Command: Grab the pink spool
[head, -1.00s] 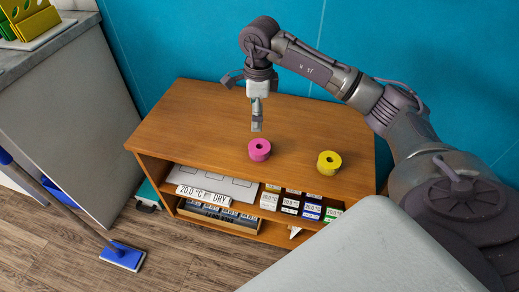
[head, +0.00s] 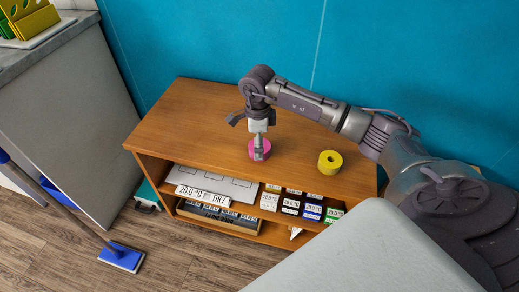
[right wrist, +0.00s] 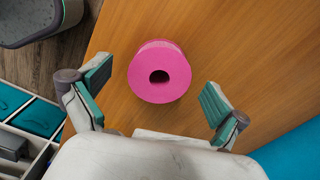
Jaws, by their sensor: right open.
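The pink spool (head: 252,150) stands on the wooden cabinet top, partly hidden by my right gripper (head: 259,154) in the head view. In the right wrist view the pink spool (right wrist: 160,72) shows its round face and dark centre hole. It lies ahead of my right gripper (right wrist: 155,103), roughly centred between the two teal-padded fingers. The fingers are wide apart and nothing is between them. My left gripper is not in view.
A yellow spool (head: 330,162) stands on the cabinet top (head: 200,115) to the right of the pink one. The lower shelves hold labelled boxes (head: 312,212) and signs. A blue wall rises behind. The left part of the top is clear.

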